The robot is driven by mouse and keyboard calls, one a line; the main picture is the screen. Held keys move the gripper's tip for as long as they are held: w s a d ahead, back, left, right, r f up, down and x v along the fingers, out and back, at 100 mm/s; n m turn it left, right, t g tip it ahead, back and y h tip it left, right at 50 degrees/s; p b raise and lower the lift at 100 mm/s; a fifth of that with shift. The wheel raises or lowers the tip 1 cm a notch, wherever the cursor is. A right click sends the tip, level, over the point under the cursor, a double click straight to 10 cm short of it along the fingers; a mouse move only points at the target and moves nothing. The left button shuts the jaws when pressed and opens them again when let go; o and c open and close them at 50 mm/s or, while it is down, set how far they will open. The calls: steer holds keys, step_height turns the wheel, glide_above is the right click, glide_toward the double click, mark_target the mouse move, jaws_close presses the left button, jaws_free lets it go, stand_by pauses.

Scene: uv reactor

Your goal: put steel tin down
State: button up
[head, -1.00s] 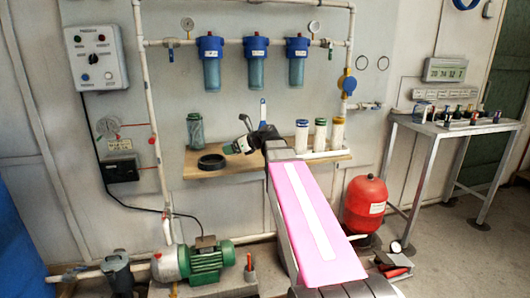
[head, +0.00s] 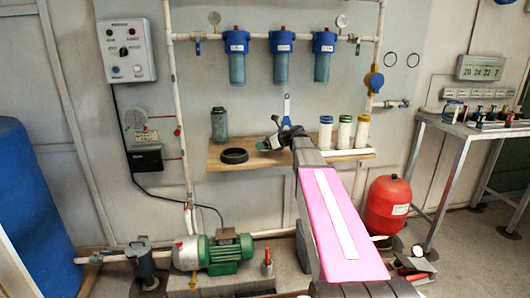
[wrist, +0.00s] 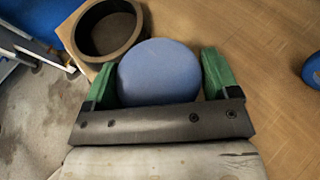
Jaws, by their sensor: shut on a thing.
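My gripper (head: 268,142) is over the wooden shelf (head: 345,158), to the right of a black ring-shaped dish (head: 234,160). In the wrist view, the green fingers of my gripper (wrist: 158,72) are shut on a round, smooth blue-grey thing, seemingly the steel tin (wrist: 158,75), seen from its round face. The dish also shows in the wrist view (wrist: 135,28), just beyond the tin at upper left, apart from it or barely overlapped in the picture. The tin's underside is hidden, so I cannot tell whether it touches the shelf. In the head view the tin is too small to make out clearly.
A grey-green jar (head: 219,125) stands behind the dish. Several white canisters, such as a blue-capped one (head: 325,133), stand on the shelf's right. A blue-handled tool (head: 287,107) hangs behind my gripper. Bare wood lies right of the tin in the wrist view (wrist: 245,40).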

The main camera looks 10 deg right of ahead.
mark_target(265, 156)
steer(key=shift+f, duration=1.9)
steer(key=shift+f, duration=0.1)
steer(key=o, duration=0.8)
steer(key=shift+o, duration=0.2)
steer(key=v, duration=1.2)
steer(key=shift+s, duration=0.1)
